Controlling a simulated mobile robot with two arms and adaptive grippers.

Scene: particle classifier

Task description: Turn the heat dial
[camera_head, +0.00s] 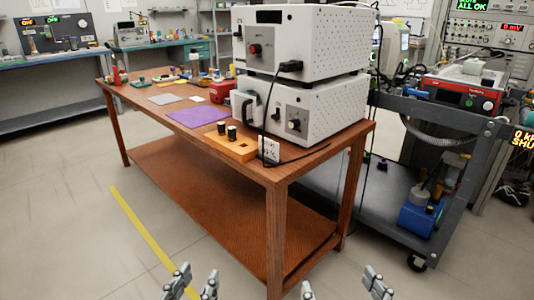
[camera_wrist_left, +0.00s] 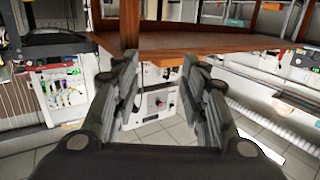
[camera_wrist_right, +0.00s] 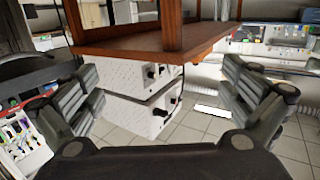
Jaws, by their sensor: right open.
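Two white perforated boxes are stacked on the wooden table's near right end. The lower box (camera_head: 331,112) has a black dial (camera_head: 294,125) on a grey panel and a dark handle to its left. The upper box (camera_head: 322,45) has a red knob (camera_head: 255,49). I cannot read which is the heat dial. Both boxes also show upside down in the right wrist view (camera_wrist_right: 115,79). My left gripper (camera_head: 195,284) is open and empty at the bottom of the head view. My right gripper (camera_head: 341,287) is open wider, also empty. Both are well apart from the boxes.
The wooden table (camera_head: 283,167) has a front edge and lower shelf before me. A purple mat (camera_head: 198,116), an orange block (camera_head: 230,146) with black caps and a power strip (camera_head: 269,150) lie on it. A cable hangs before the lower box. A dark cart (camera_head: 445,120) stands right.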

